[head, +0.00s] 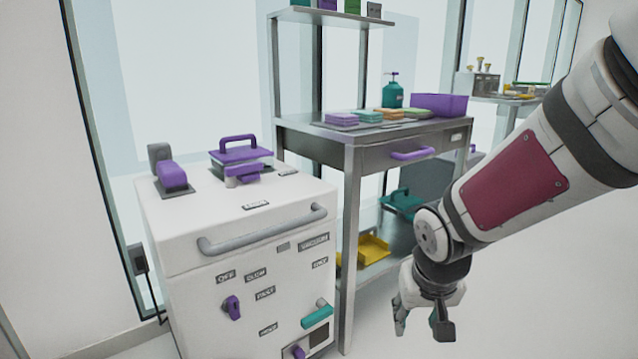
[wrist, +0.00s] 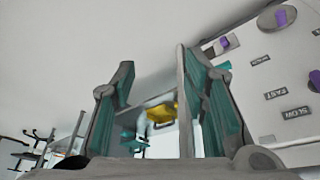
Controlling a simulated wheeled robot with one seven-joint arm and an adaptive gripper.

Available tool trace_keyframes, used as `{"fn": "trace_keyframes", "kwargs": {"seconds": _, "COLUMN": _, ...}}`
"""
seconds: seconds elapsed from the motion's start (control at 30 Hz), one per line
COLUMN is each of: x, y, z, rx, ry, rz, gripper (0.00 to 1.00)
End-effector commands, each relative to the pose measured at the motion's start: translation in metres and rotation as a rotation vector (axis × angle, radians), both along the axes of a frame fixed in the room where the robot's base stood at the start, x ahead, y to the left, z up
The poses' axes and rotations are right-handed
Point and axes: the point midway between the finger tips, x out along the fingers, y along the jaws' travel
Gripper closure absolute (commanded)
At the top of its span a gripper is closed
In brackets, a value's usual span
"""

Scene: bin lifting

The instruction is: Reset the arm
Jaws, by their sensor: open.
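My gripper (head: 420,318) hangs at the end of my arm at the lower right of the head view, pointing down in front of the steel table's lower shelf. In the wrist view my gripper (wrist: 160,110) shows two fingers with teal pads, spread apart. Nothing is between the pads; a yellow bin (wrist: 162,113) shows beyond them in the background. The arm is bent, with its forearm coming in from the upper right. The gripper is apart from the white machine (head: 250,240) to its left.
The steel table (head: 300,124) stands behind, with a purple bin (head: 438,105), a teal bottle (head: 392,94) and colored stacks on top. A yellow bin (head: 373,249) and a teal bin (head: 402,203) sit on its lower shelf. The floor at the lower right looks clear.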

Motion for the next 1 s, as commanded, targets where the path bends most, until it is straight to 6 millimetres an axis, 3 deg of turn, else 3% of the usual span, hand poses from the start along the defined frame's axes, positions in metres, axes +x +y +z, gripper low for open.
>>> {"fn": "trace_keyframes", "kwargs": {"seconds": 0.03, "x": -0.017, "y": -0.007, "z": 0.017, "rx": -0.018, "ry": 0.01, "rz": -0.009, "gripper": 0.59}}
{"fn": "trace_keyframes", "kwargs": {"seconds": 0.2, "x": -0.084, "y": -0.025, "z": 0.053, "rx": -0.051, "ry": 0.087, "rz": -0.03, "gripper": 0.59}}
{"fn": "trace_keyframes", "kwargs": {"seconds": 0.5, "x": -0.202, "y": -0.033, "z": 0.087, "rx": -0.022, "ry": 0.222, "rz": -0.028, "gripper": 0.59}}
{"fn": "trace_keyframes", "kwargs": {"seconds": 0.87, "x": -0.29, "y": -0.024, "z": 0.096, "rx": 0.051, "ry": 0.319, "rz": 0.027, "gripper": 0.59}}
{"fn": "trace_keyframes", "kwargs": {"seconds": 1.0, "x": -0.287, "y": -0.024, "z": 0.117, "rx": 0.052, "ry": 0.314, "rz": 0.03, "gripper": 0.59}}
